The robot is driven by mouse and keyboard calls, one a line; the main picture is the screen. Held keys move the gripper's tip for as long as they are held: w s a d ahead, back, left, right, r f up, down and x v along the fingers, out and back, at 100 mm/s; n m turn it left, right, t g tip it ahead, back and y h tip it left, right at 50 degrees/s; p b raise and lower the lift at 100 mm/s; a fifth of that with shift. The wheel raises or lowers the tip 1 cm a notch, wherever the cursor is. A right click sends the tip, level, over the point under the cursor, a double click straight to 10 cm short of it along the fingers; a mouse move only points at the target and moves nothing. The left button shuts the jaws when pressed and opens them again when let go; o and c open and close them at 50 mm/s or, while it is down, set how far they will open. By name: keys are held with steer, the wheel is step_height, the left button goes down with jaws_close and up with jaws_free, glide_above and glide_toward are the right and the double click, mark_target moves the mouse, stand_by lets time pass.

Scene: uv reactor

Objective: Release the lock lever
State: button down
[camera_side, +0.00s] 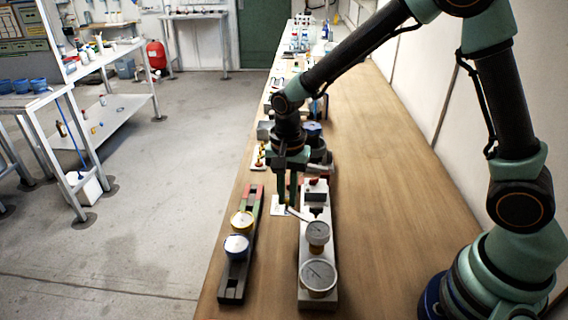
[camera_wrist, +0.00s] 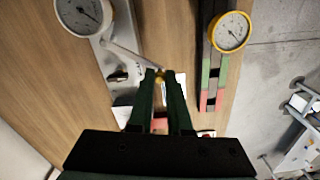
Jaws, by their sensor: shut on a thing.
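The lock lever (camera_side: 299,214) is a thin pale bar on the grey gauge unit (camera_side: 304,270), sticking out to the left. In the wrist view the lever (camera_wrist: 128,52) runs from beside the gauge to a small yellowish end between my fingertips. My gripper (camera_side: 287,200) points down at the left side of the unit. In the wrist view my gripper (camera_wrist: 160,76) has its two green fingers close together, shut on the lever's end. The fingers partly hide that end.
A dark rail (camera_side: 230,283) with a yellow-rimmed gauge (camera_side: 242,221), a blue-rimmed gauge (camera_side: 236,246) and green and red blocks lies to the left. Two gauges (camera_side: 318,276) stand on the unit. A white card (camera_side: 279,206) lies nearby. The bench is clear on the right.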

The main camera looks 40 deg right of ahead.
steer(key=shift+d+r+m, duration=0.1)
steer(key=shift+d+m, duration=0.55)
steer(key=shift+m, duration=0.35)
steer(key=shift+d, duration=0.1)
steer(key=c, duration=0.8)
jaws_free()
steer(key=shift+c, duration=0.2)
step_height(320, 180, up, 12)
steer(key=s+d+r+n+t, duration=0.5)
steer(key=s+d+n, duration=0.2)
steer(key=s+n, duration=0.4)
steer(key=n, duration=0.2)
steer(key=shift+n+t, duration=0.3)
